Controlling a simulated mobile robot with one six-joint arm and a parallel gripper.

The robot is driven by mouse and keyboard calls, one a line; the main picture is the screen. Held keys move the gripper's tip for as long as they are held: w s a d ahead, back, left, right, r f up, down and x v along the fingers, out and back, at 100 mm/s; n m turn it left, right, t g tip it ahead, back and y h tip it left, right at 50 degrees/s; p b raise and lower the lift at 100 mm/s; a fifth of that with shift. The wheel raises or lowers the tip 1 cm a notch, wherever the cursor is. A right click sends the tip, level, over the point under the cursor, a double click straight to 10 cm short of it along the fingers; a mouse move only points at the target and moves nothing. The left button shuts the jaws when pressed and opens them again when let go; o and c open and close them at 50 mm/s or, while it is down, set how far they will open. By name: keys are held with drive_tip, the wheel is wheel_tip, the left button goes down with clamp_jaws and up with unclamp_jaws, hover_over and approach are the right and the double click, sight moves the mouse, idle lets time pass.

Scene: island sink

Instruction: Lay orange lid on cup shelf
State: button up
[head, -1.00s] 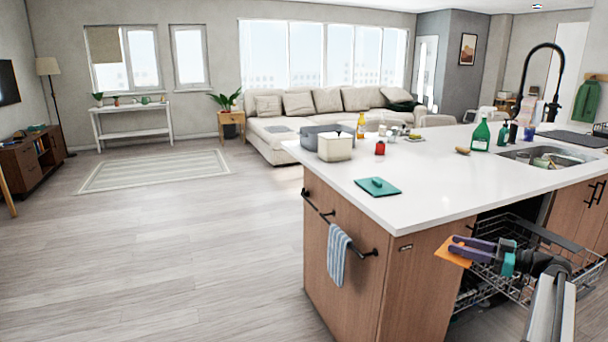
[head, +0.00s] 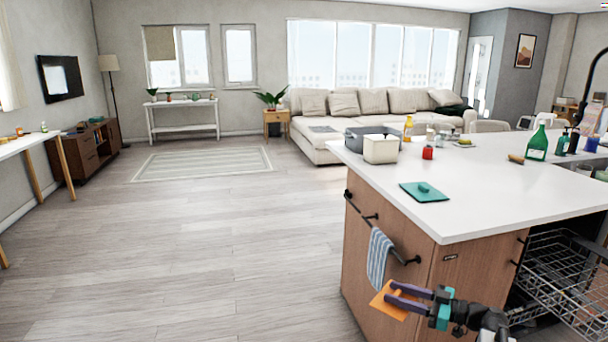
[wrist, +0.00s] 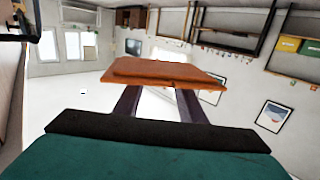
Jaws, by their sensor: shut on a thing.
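The orange lid (head: 388,303) is a flat, thin orange piece. My gripper (head: 394,291) is shut on it and holds it in the air beside the island's near corner, below counter height. The wrist view also shows the lid (wrist: 165,72) between the fingertips, beyond the two dark fingers. A pulled-out wire rack (head: 568,282) of the dishwasher stands right of my gripper, well apart from the lid. I cannot tell for sure which surface is the cup shelf.
The white island counter (head: 500,205) carries a green mat (head: 424,192), a white tub (head: 380,150) and a green bottle (head: 538,143). A striped towel (head: 378,258) hangs on a bar near my gripper. The floor (head: 230,240) left of the island is clear.

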sight(390, 306)
drive_tip(key=s+a, duration=0.2)
drive_tip(key=shift+a+f, duration=0.4)
drive_tip(key=shift+s+a+t, duration=0.3)
drive_tip(key=shift+s, duration=0.3)
drive_tip(key=shift+w+d+f+m+h, duration=0.1)
drive_tip(key=shift+w+d+m+h, duration=0.1)
drive_tip(key=shift+m+h, duration=0.2)
drive_tip(key=a+r+p, duration=0.7)
drive_tip(key=r+p, duration=0.1)
drive_tip(key=shift+s, duration=0.15)
idle(0.4)
